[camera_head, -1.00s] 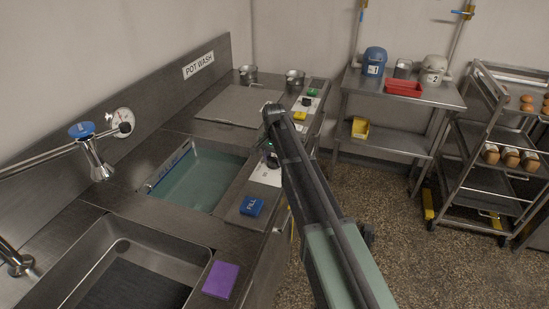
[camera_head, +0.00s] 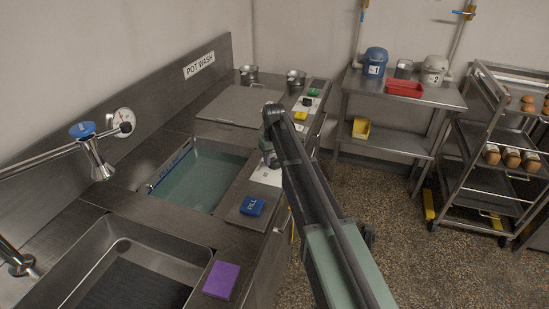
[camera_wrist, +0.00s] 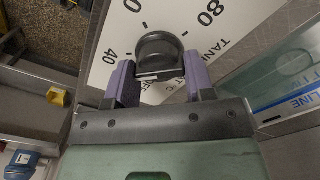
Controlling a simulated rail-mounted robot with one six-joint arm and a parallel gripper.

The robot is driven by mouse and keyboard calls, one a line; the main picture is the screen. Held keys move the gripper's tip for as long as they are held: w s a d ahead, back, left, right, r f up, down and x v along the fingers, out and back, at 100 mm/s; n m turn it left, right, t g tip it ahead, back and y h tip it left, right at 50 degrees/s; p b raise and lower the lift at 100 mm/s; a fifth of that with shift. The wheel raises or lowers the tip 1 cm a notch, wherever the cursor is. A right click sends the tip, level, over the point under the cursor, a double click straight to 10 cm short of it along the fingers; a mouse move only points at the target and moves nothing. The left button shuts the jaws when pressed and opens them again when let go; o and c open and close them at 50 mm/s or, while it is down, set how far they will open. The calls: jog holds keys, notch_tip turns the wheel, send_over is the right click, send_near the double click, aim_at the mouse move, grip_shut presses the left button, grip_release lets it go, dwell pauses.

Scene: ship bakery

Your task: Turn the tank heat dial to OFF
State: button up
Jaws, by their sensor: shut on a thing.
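The tank heat dial (camera_wrist: 160,52) is a black round knob on a white panel (camera_wrist: 190,20) in the wrist view. The panel has printed numbers such as 40 and 80 and part of the word TANK. The lettering under the dial is partly covered, so I cannot tell where the dial points. My gripper (camera_wrist: 160,82) is shut on the dial, with a purple pad on each side of it. In the head view my arm hides most of the dial; the white panel (camera_head: 266,176) shows beside the tank.
The water-filled tank (camera_head: 244,155) lies left of the panel. A blue FILL block (camera_head: 252,206) and purple sponge-like block (camera_head: 221,280) lie on the near counter. Yellow (camera_head: 300,115) and green (camera_head: 313,92) items sit farther along.

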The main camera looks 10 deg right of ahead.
aim_at(274, 158)
jog(key=n, duration=0.6)
jog(key=shift+a+n, duration=0.1)
jog(key=shift+n, duration=0.2)
jog(key=n, duration=0.5)
jog(key=shift+s+n, duration=0.1)
jog(key=shift+n, duration=0.2)
jog(key=o, duration=0.9)
jog(key=shift+r, duration=0.1)
notch_tip(274, 158, up, 11)
jog(key=p, duration=1.1)
jog(key=shift+f, duration=0.2)
